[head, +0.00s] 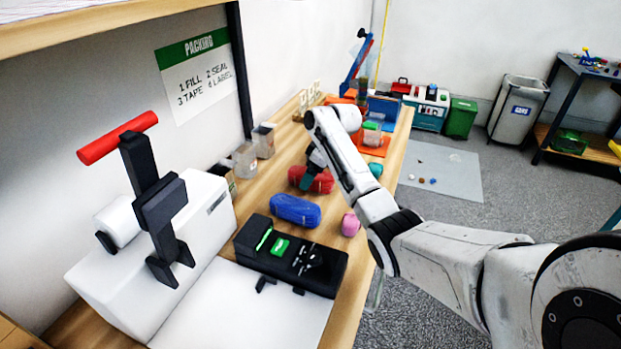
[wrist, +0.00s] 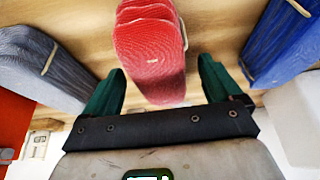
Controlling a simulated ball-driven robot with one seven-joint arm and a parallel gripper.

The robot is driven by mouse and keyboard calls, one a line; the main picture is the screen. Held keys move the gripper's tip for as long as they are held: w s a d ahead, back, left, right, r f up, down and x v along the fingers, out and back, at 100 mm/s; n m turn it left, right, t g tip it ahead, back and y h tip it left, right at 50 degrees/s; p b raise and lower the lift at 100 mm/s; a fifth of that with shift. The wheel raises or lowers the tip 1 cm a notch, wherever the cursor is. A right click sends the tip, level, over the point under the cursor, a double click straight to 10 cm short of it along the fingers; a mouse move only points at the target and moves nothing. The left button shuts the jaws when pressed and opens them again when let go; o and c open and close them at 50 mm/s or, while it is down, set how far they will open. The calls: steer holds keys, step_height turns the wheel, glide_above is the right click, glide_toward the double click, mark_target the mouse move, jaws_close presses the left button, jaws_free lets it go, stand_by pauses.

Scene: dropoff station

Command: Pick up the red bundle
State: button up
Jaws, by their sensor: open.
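The red bundle (head: 312,180) lies on the wooden bench, beyond a blue bundle (head: 295,210) in the head view. My gripper (head: 308,183) is down at the red bundle, and my arm hides part of it there. In the wrist view the red bundle (wrist: 150,52) is at top centre, with its near end between the two green fingers. My gripper (wrist: 160,88) is open, with a finger on each side of the bundle. A gap shows on each side. I cannot tell how high the fingertips are above the bench.
The blue bundle (wrist: 285,40) is right of the gripper in the wrist view, and a grey bundle (wrist: 42,65) is left. A black device (head: 290,255) and a pink item (head: 350,224) are nearer on the bench (head: 345,290).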

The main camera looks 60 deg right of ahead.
steer(key=shift+x, duration=0.8)
steer(key=shift+r, duration=0.1)
steer(key=c, duration=1.1)
steer(key=shift+c, duration=0.2)
steer(key=shift+r, duration=0.1)
